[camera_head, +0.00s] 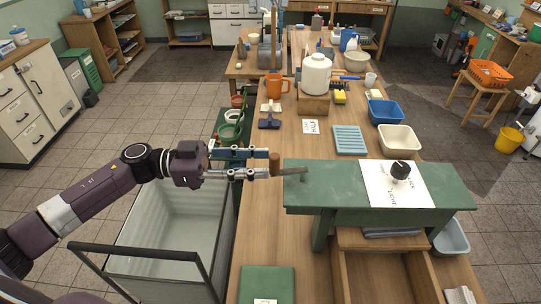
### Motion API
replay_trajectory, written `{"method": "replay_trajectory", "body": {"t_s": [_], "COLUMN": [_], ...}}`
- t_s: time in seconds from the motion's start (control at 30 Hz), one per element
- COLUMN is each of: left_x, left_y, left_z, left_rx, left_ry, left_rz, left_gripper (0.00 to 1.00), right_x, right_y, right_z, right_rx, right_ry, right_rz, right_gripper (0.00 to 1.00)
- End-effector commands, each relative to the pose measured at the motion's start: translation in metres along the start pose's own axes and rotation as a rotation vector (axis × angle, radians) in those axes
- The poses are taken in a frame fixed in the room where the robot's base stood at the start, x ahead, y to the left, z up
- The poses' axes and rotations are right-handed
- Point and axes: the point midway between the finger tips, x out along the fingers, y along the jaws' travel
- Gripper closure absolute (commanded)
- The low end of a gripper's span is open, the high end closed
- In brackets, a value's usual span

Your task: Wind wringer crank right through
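The wringer crank has a brown wooden grip (275,163) standing upright and a short grey metal arm (293,171). The arm runs right to the left end of a green bench-like stand (335,187). My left gripper (268,164) comes in from the left at the grip's height. Its two fingers are apart with a gap between them, and their tips end right beside the grip's left side. Whether they touch it I cannot tell. The grip shows whole, with no finger across it. A black knob (400,170) sits on a white lettered plate (385,190) on the stand. My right gripper is out of view.
A pale washtub (165,245) with a dark rail lies below my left arm. Behind the stand are a blue ribbed board (349,139), a cream basin (398,138), a blue basin (385,112) and an orange mug (276,86). A green mat (266,284) lies at the front.

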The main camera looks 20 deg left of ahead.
Motion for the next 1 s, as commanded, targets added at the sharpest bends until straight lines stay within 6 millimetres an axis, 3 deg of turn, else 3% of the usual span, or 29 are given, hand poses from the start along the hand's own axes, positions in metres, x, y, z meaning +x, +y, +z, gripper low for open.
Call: {"method": "replay_trajectory", "body": {"t_s": [0.23, 0.6, 0.9, 1.0], "left_x": [0.034, 0.04, 0.04, 0.04], "left_y": [0.0, 0.0, 0.0, 0.0], "left_z": [-0.003, 0.0, 0.0, 0.0], "left_rx": [0.0, -0.001, -0.001, 0.0], "left_ry": [0.002, -0.001, 0.0, 0.0], "left_rz": [0.0, 0.001, 0.001, 0.0], "left_gripper": [0.66, 0.66, 0.99, 1.0], "right_x": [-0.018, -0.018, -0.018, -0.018], "right_y": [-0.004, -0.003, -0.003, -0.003], "right_z": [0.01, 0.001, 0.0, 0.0], "right_rx": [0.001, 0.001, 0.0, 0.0], "right_ry": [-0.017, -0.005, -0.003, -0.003], "right_rz": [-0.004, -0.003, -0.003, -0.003], "right_gripper": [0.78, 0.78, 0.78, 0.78]}}
